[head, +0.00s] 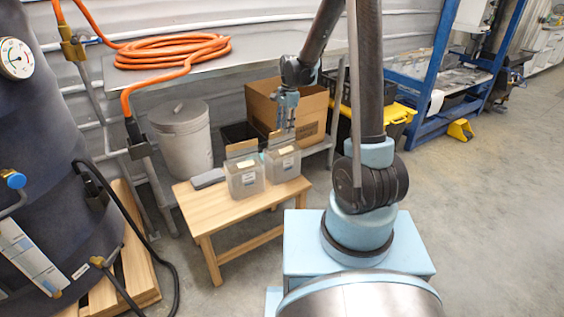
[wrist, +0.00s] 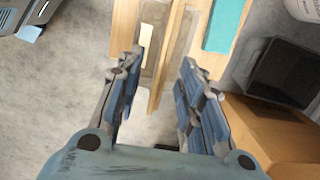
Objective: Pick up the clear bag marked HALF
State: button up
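Two clear, box-shaped bags with pale labels stand side by side on a low wooden bench (head: 222,212). The left bag (head: 245,180) and the right bag (head: 283,166) both show in the head view, but their label text is too small to read, so I cannot tell which is marked HALF. My gripper (head: 286,122) points down just above the right bag. In the wrist view my gripper (wrist: 165,62) has its two fingers spread apart with nothing held. Translucent bag edges (wrist: 180,38) show beyond and between the fingertips.
A grey flat object (head: 208,179) lies on the bench, left of the bags. A cardboard box (head: 310,112) and a lidded grey bin (head: 182,140) stand behind it. A blue rack (head: 430,85) is farther right. Open concrete floor lies to the right.

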aim_at(282, 144)
jog(key=shift+s+a+f, duration=0.1)
jog(key=shift+a+f, duration=0.05)
jog(key=shift+f, duration=0.75)
jog(key=shift+a+f, duration=0.2)
jog(key=shift+f, duration=0.65)
jog(key=shift+s+a+f, duration=0.1)
jog(key=shift+a+f, duration=0.05)
jog(key=shift+f, duration=0.75)
